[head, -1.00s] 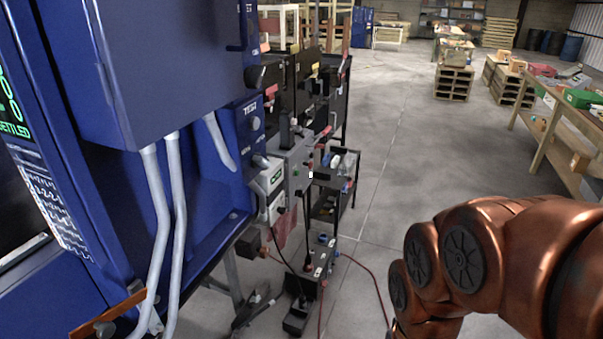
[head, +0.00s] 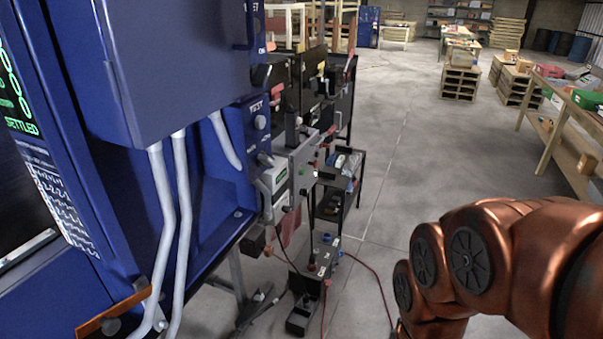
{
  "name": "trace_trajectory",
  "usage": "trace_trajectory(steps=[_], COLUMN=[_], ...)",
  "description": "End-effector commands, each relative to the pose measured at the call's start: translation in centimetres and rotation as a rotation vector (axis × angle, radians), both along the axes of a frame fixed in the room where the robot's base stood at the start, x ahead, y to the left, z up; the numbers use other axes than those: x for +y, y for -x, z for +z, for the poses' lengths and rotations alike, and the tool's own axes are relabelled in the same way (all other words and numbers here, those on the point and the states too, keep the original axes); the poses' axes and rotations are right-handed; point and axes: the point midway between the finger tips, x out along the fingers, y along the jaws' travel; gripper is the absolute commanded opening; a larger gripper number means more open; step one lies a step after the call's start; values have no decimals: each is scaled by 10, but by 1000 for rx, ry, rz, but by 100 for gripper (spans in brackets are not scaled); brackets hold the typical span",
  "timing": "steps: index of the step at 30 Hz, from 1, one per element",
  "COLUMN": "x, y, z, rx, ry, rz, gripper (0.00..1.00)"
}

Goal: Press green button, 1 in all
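A tiny green spot (head: 302,172) shows on a grey panel (head: 303,160) beside the blue machine, near the picture's middle. It is too small to tell whether it is a button. A white box (head: 272,180) with a green marking sits just left of that panel. My copper-coloured arm fills the lower right, clear of the panel in the picture. My gripper is out of view, so its state is hidden.
The blue machine cabinet (head: 170,60) with grey conduits (head: 165,225) fills the left. A black cart (head: 340,190) stands beyond the panels. A black box (head: 304,318) and a red cable (head: 378,280) lie low at centre. Open floor (head: 410,160) lies right, before a wooden bench (head: 560,125).

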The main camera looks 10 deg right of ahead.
Motion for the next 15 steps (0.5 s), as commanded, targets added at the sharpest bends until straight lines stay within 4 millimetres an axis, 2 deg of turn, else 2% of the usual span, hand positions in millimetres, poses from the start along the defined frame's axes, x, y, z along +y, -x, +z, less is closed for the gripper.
trace_trajectory(steps=[2,15], x=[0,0], y=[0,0], z=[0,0], rx=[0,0], ry=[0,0], rz=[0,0], gripper=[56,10])
